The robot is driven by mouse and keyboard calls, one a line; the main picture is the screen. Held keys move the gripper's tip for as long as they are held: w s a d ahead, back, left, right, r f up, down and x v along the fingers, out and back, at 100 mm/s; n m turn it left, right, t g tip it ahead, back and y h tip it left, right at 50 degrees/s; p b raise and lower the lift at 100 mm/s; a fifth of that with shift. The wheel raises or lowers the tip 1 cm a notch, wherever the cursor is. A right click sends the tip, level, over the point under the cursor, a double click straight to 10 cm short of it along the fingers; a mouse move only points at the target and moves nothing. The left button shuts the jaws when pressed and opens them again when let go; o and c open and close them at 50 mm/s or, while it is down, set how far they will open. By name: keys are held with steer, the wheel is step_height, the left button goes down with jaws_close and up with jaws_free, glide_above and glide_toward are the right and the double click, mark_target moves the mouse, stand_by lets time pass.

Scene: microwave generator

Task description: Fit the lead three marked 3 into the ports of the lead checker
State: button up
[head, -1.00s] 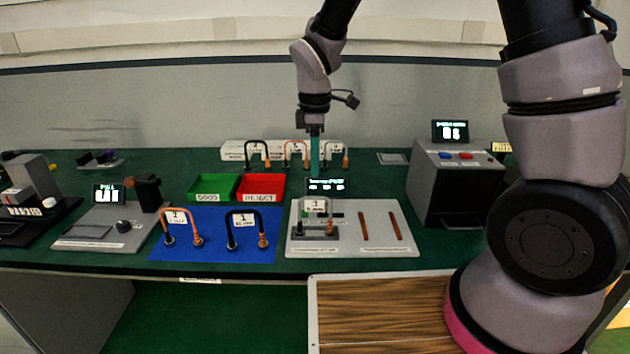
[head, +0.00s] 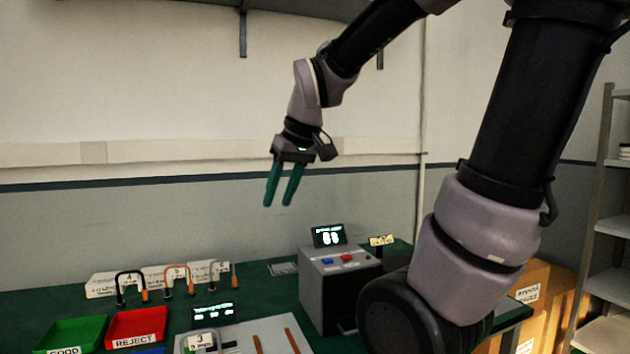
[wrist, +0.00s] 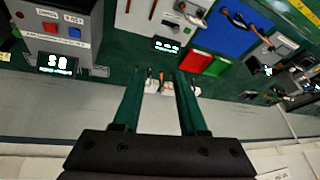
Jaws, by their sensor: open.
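The lead marked 3 (head: 202,340) is at the bottom edge of the head view, its white tag showing and its lower part cut off. It is at the left part of a pale grey plate (head: 283,324) with a small lit display (head: 213,312), which appears to be the lead checker. It also shows near the top of the wrist view (wrist: 188,10). I cannot tell how its ends sit in the ports. My gripper (head: 278,203) is open and empty, high above the bench and well apart from the lead; its green fingers (wrist: 164,78) frame only background in the wrist view.
A grey box with buttons (head: 340,285) stands right of the plate. Several leads stand on a white rack (head: 100,285) behind the green GOOD bin (head: 70,332) and red REJECT bin (head: 137,325). Shelving (head: 610,225) and cartons are at the right. The air around my gripper is clear.

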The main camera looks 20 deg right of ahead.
steer(key=s+d+r+m+t, duration=0.2)
steer(key=s+d+r+m, duration=0.1)
steer(key=s+d+m, duration=0.2)
steer(key=shift+s+r+m+t, duration=0.25)
steer(key=shift+s+m+t, duration=0.15)
steer(key=shift+s+m, duration=0.45)
